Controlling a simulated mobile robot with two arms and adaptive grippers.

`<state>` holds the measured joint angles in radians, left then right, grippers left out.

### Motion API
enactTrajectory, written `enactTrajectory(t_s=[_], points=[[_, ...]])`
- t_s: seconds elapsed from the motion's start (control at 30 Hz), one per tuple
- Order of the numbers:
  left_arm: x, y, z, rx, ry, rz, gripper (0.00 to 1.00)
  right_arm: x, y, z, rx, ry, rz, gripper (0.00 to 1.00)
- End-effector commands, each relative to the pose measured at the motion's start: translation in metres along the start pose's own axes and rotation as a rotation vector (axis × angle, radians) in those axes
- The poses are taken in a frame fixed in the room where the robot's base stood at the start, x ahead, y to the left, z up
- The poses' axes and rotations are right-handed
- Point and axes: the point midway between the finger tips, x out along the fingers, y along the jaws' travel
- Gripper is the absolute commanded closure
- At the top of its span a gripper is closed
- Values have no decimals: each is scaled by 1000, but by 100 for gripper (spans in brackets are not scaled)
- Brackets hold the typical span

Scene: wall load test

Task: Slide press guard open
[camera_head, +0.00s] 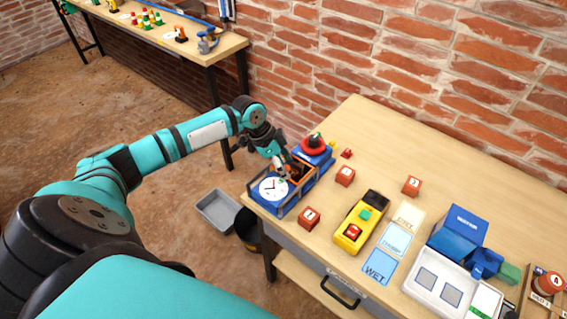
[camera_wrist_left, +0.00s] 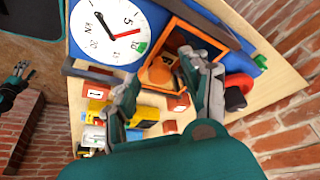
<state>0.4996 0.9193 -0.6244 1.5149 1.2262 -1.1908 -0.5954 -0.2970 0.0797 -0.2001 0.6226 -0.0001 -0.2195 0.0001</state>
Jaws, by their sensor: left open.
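The press (camera_head: 283,206) is a blue machine at the left corner of the table, with a white dial (camera_head: 273,188) on top. Its guard (camera_head: 309,176) is an orange-brown frame beside the dial; in the left wrist view the guard (camera_wrist_left: 203,32) shows as an orange frame. My left gripper (camera_head: 282,170) is at the press, close to the guard. In the left wrist view its fingers (camera_wrist_left: 170,92) are apart, with part of the guard area behind the gap. Contact cannot be told. What seems to be my right gripper (camera_wrist_left: 22,72) shows small at the left wrist view's left edge.
Several orange-red blocks, including one (camera_head: 309,217) near the press, lie around. A yellow control box (camera_head: 360,222), label cards (camera_head: 378,268) and a white tray (camera_head: 440,287) are to the right. A grey bin (camera_head: 218,211) stands on the floor.

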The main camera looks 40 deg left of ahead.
Motion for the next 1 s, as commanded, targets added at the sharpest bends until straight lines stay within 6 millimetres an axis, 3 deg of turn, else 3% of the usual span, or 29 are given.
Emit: enactTrajectory(t_s=[0.23, 0.6, 1.0], points=[[1, 0, 0, 0, 0, 0, 53, 0, -1, 8, 0, -13, -2, 45], [0, 0, 0, 0, 1, 0, 100, 0, -1, 6, 0, -9, -1, 45], [0, 0, 0, 0, 0, 0, 100, -2, 0, 2, 0, -3, 0, 45]])
